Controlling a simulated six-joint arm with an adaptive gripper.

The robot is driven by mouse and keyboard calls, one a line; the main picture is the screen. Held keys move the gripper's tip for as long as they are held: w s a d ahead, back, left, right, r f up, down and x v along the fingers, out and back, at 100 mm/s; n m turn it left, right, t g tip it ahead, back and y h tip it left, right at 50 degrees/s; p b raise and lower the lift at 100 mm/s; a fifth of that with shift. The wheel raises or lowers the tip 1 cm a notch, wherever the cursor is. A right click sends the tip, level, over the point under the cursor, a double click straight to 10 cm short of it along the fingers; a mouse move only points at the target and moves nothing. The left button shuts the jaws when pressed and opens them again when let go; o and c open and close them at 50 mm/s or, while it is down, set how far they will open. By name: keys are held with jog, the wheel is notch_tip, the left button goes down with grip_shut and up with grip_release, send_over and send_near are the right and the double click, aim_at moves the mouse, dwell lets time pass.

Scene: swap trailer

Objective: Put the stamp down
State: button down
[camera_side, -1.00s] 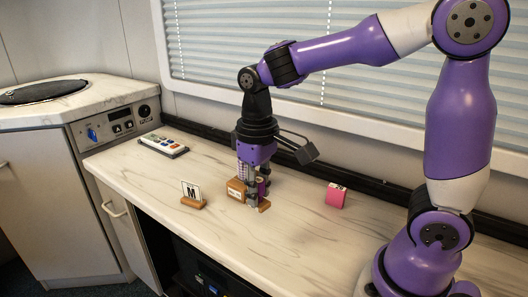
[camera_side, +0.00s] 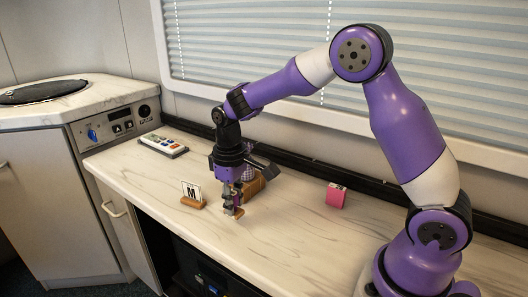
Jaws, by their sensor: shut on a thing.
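My gripper (camera_side: 232,207) is shut on the stamp, low over the worktop and pointing down. The stamp's small tan base (camera_side: 239,213) shows just below my fingertips. The fingers hide most of the rest of the stamp. The base is at or very near the worktop (camera_side: 290,240); I cannot tell whether it touches.
A brown box (camera_side: 256,187) stands close behind my gripper, partly hidden, with a pale ribbed thing by it. A card marked M (camera_side: 191,190) in a wooden holder stands just left. A pink block (camera_side: 336,196) is right, a remote-like device (camera_side: 163,145) back left. The front right worktop is clear.

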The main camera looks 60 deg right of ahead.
jog(key=shift+f, duration=1.5)
jog(key=shift+f, duration=0.2)
jog(key=c, duration=0.7)
grip_release()
jog(key=shift+r, duration=0.1)
